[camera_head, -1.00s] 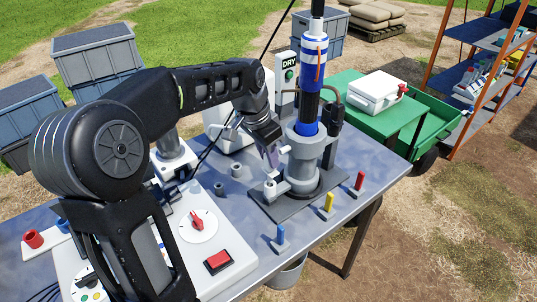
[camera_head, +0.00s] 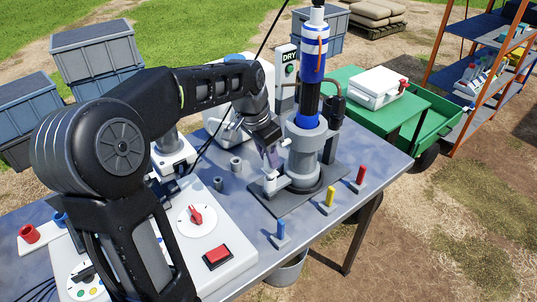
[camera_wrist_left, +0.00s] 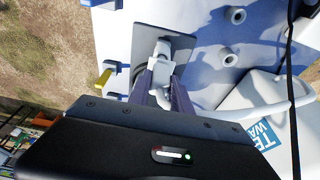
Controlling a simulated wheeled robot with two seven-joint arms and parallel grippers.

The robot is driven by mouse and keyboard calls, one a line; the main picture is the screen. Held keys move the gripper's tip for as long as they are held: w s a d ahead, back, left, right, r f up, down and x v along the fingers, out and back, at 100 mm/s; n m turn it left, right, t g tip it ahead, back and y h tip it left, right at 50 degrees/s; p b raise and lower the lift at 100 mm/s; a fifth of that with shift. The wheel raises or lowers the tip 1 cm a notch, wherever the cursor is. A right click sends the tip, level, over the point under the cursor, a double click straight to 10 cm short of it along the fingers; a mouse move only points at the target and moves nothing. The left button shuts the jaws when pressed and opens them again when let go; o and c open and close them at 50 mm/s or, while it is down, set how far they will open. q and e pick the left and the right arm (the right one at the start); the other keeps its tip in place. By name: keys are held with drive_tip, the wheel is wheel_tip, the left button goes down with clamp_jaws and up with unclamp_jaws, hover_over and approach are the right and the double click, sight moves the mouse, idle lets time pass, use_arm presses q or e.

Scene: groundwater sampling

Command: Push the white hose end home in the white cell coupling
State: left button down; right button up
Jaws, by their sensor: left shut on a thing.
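My left gripper (camera_head: 270,166) is beside the grey cylindrical cell (camera_head: 304,155), low on its left side. In the wrist view my left gripper (camera_wrist_left: 162,88) is shut on a small white piece, the white hose end (camera_wrist_left: 162,75), partly hidden between the purple-grey fingers. Whether the two are touching or seated I cannot tell. In the head view the white coupling (camera_head: 271,185) shows below the fingers. A white hose (camera_wrist_left: 262,110) curves off to the right. My right gripper is out of view.
The cell stands on a dark plate (camera_head: 262,200) on the metal table (camera_head: 320,225). Blue (camera_head: 281,230), yellow (camera_head: 328,197) and red (camera_head: 360,176) levers stand along the front.

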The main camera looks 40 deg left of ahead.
use_arm(q)
drive_tip(key=shift+b+x, duration=0.6)
drive_tip(key=shift+x, duration=0.25)
drive_tip(key=c, duration=1.1)
unclamp_jaws()
drive_tip(key=shift+s, duration=0.2)
drive_tip(key=v, duration=0.7)
drive_tip(key=shift+s+r+b, duration=0.15)
drive_tip(key=shift+r+b, duration=0.15)
drive_tip(key=shift+r, duration=0.05)
